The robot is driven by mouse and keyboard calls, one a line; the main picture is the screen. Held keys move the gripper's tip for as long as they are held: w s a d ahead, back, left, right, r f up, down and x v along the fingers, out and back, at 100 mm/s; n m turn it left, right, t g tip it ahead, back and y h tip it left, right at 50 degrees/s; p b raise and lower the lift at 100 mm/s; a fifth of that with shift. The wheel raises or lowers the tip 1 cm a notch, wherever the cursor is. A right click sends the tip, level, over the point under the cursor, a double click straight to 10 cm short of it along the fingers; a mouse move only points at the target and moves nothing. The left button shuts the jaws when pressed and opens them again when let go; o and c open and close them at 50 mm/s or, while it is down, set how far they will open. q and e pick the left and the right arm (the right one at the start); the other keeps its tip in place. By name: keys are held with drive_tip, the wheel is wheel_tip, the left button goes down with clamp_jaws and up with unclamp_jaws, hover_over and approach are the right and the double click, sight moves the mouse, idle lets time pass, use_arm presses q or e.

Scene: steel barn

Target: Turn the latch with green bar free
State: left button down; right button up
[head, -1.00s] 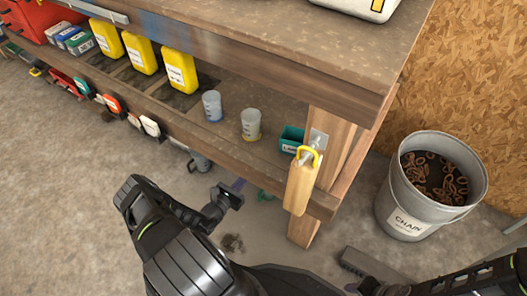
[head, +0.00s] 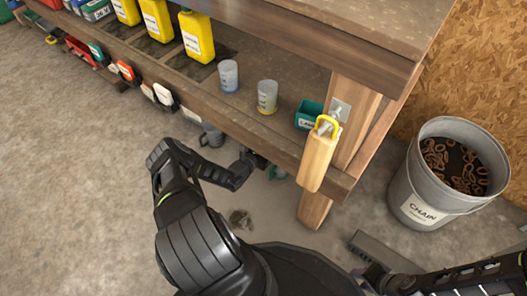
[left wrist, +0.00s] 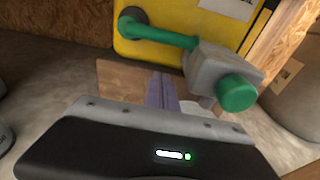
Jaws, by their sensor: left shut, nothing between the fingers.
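In the left wrist view a green bar (left wrist: 165,34) runs across the face of a yellow panel (left wrist: 150,50). It goes from a dark round mount at left to a grey block (left wrist: 222,70) with a round green end at right. My left gripper (left wrist: 162,78) is shut and empty; its fingers point toward the panel, below the bar and left of the block. I cannot tell if they touch anything. In the head view my left gripper (head: 255,163) is partly hidden by the shelf edge. My right gripper (head: 372,270) is low at right; its fingers are unclear.
A wooden bench with a lower shelf (head: 150,72) holds yellow jugs (head: 196,36), cups (head: 267,96) and a green bin (head: 309,115). A chain bucket (head: 420,190) stands at right. Floor at left is clear.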

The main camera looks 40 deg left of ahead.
use_arm(q)
drive_tip(key=shift+r+p, duration=0.4)
drive_tip(key=shift+r, duration=1.55)
drive_tip(key=shift+s+r+n, duration=0.1)
drive_tip(key=shift+r+n, duration=0.2)
drive_tip(key=shift+n, duration=0.3)
use_arm(e)
drive_tip(key=shift+r, duration=0.2)
use_arm(q)
drive_tip(key=a+r+n+t+h, duration=0.1)
drive_tip(key=r+n, duration=0.5)
drive_tip(key=n, duration=0.6)
drive_tip(key=shift+a+r+n+h, duration=0.35)
drive_tip(key=shift+a+h, duration=0.35)
drive_tip(key=shift+a, duration=0.5)
use_arm(e)
drive_tip(key=shift+a+f, duration=0.3)
drive_tip(key=shift+a, duration=0.1)
use_arm(q)
drive_tip(key=shift+a, duration=0.15)
